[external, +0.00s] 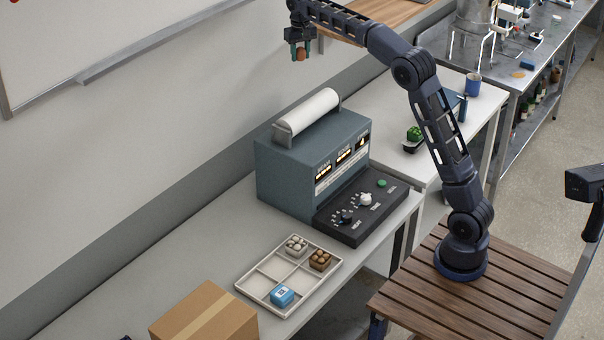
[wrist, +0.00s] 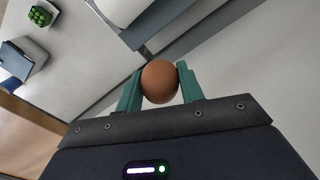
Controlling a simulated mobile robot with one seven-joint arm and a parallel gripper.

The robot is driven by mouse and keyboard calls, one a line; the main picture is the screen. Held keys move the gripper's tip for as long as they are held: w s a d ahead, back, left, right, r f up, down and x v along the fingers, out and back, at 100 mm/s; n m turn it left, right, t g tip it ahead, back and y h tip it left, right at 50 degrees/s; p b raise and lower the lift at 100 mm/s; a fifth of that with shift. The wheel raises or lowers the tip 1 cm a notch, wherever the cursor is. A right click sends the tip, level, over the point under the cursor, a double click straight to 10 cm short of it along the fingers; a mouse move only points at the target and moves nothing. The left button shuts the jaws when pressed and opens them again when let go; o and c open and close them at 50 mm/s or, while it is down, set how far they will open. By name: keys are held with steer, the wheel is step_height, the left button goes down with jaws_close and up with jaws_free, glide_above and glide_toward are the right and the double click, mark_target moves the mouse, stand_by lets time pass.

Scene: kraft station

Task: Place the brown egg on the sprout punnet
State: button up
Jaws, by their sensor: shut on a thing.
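The brown egg (external: 301,54) is held between the green fingers of my gripper (external: 300,50), high in the air at the top of the external view. In the wrist view the egg (wrist: 160,82) sits between the two fingertips of my gripper (wrist: 160,84), with nothing under it. The sprout punnet, a small dark tray with green tops (external: 414,133), stands on the white side table. It also shows as a green patch at the upper left of the wrist view (wrist: 40,15). My gripper is well apart from it.
A blue-grey machine (external: 290,165) with a white roll on top stands on the near bench. A divided tray (external: 257,286) with small cartons and a cardboard box (external: 205,318) are in front. A blue mug (external: 473,84) stands behind the punnet.

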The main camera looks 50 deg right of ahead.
steer(key=s+d+r+m, duration=0.1)
steer(key=s+d+r, duration=0.1)
steer(key=d, duration=0.5)
steer(key=s+d+r+m, duration=0.1)
steer(key=s+d+r, duration=0.1)
steer(key=d, duration=0.5)
steer(key=s+d+r+m, duration=0.2)
steer(key=d, duration=0.5)
steer(key=shift+d+r, duration=0.15)
steer(key=shift+r, duration=0.2)
steer(key=shift+m, duration=0.8)
steer(key=s+d, duration=0.1)
steer(key=d, duration=0.1)
steer(key=s+d+r, duration=0.1)
steer(key=d, duration=0.2)
steer(key=s+d, duration=0.2)
steer(key=shift+s+d+r, duration=0.1)
steer(key=shift+d+r, duration=0.1)
steer(key=shift+r, duration=0.15)
steer(key=s+d+m, duration=0.1)
steer(key=s+d, duration=0.4)
steer(key=d, duration=0.1)
steer(key=n, duration=0.3)
glide_above(416, 130)
step_height(416, 130, down, 24)
step_height(416, 130, down, 20)
steer(key=shift+r, duration=0.1)
steer(key=shift+f, duration=0.2)
steer(key=o, duration=0.8)
steer(key=shift+c, duration=0.2)
